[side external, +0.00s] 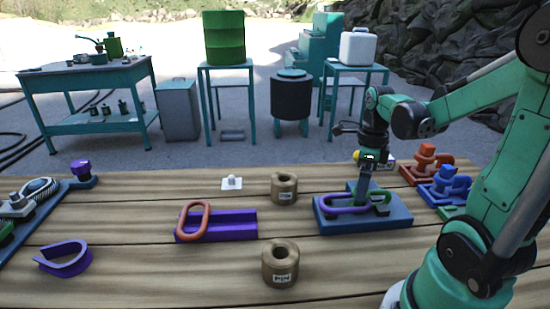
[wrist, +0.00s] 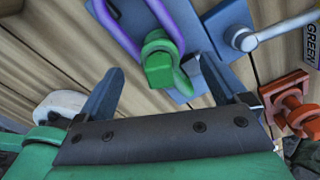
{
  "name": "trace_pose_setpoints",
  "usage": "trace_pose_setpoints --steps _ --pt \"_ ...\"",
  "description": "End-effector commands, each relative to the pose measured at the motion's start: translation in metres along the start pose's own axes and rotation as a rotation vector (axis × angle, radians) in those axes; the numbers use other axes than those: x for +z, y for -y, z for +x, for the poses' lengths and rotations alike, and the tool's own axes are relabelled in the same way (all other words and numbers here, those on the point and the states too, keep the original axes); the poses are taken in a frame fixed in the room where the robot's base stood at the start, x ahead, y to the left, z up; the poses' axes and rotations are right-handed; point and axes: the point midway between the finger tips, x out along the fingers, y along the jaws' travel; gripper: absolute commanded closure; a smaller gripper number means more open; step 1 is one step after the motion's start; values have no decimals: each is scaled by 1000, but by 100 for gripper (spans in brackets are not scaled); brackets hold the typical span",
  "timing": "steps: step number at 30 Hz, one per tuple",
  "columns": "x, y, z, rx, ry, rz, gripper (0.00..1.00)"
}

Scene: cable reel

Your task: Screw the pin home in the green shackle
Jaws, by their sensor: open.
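The green shackle (side external: 381,204) is on a blue base plate (side external: 335,222), at the right end of a purple loop (side external: 342,209). In the wrist view a chunky green pin head (wrist: 158,62) shows beside the purple loop (wrist: 125,38). My gripper (side external: 363,190) is over the blue plate, pointing down. In the wrist view its two dark fingers are spread apart, with the green pin head lying between and beyond them. No contact with it is visible. The pin's shank and thread are hidden.
A blue shackle on a stand (side external: 448,186) and an orange one (side external: 425,160) are close on the right. A purple block with an orange ring (side external: 194,220) and two brown spools (side external: 284,188) (side external: 280,263) are left. Bare planks lie between.

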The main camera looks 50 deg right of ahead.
Motion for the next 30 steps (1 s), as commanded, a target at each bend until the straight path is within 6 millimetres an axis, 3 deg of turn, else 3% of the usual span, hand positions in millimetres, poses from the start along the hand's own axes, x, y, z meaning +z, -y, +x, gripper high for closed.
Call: trace_pose_setpoints --steps 11,25,28,30 --pt "0 0 -5 0 0 0 8" --pt "0 0 -53 -1 0 -4 8" --pt "5 -4 -56 -15 9 -84 8" --pt "13 -10 -56 -45 24 -236 8"
